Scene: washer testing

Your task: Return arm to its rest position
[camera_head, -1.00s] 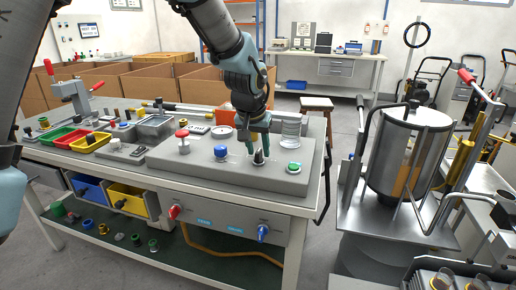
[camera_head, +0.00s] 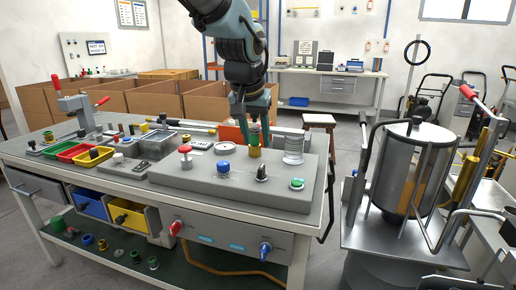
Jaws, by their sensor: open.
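My gripper (camera_head: 254,125) hangs from the arm, pointing down over the back part of the grey control panel (camera_head: 212,183). Its fingers are apart. A brass-coloured fitting with a green top (camera_head: 254,144) shows between and just below the fingers; I cannot tell whether it is between them or behind. The panel carries a red mushroom button (camera_head: 186,155), a blue knob (camera_head: 223,167), a black pointed knob (camera_head: 261,173) and a green button (camera_head: 296,184). The black knob stands free of the fingers, in front of them.
A ribbed metal cylinder (camera_head: 293,150) stands right of the gripper, and a white round dish (camera_head: 226,147) to its left. Red, green and yellow bins (camera_head: 95,157) sit on the left of the bench. A large metal tank (camera_head: 408,170) stands to the right. Air above the panel's front is clear.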

